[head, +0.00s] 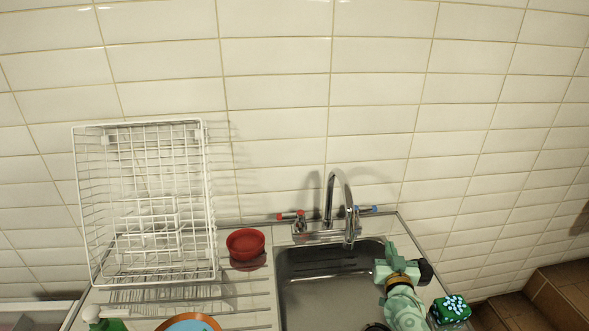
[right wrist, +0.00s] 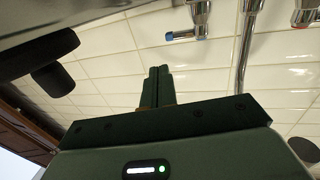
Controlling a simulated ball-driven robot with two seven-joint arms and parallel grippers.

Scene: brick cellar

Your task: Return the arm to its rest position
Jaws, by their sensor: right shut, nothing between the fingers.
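My right gripper (head: 391,252) is at the right side of the sink in the head view, with its pale green forearm coming up from the bottom edge. In the right wrist view its two dark fingers (right wrist: 158,84) stand side by side, pressed together, with nothing between them. The tiled wall and the tap lie beyond them. My left gripper is not in view.
The steel sink (head: 300,300) has a curved tap (head: 336,190) behind it. A red bowl (head: 245,243) sits left of it, beside a white wire dish rack (head: 150,205). An orange-and-blue dish (head: 188,323) and green sponge-like block (head: 450,310) are near the front.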

